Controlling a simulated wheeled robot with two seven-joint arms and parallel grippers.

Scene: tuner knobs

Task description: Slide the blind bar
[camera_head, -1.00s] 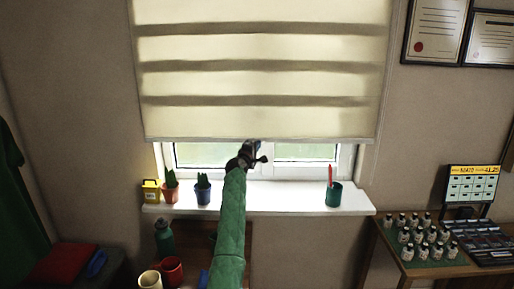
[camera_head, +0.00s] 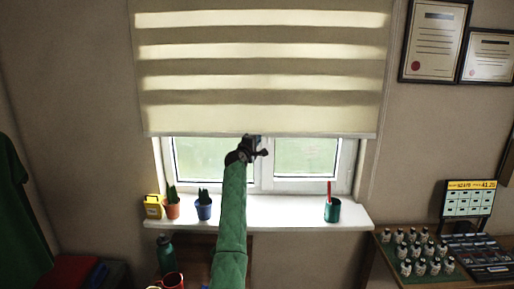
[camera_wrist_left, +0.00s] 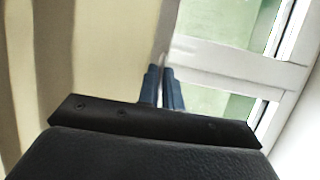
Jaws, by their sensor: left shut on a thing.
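The blind bar (camera_head: 330,136) is the thin pale strip along the lower edge of the striped cream blind (camera_head: 200,118). It hangs level across the upper part of the window (camera_head: 200,160). My left gripper (camera_head: 253,139) is at the middle of the bar, with my green-sleeved arm reaching up to it from below. In the left wrist view the blue fingers (camera_wrist_left: 161,72) are close together, shut on the bar's edge (camera_wrist_left: 164,45), with the blind to the left and the window frame to the right. The exact contact is partly hidden by the fingers. My right gripper is out of view.
A white sill (camera_head: 285,215) below the window holds a yellow box (camera_head: 153,206), two potted cacti and a green cup (camera_head: 332,210). A table (camera_head: 385,262) with several small bottles stands at the right. Framed papers (camera_head: 433,40) hang on the right wall.

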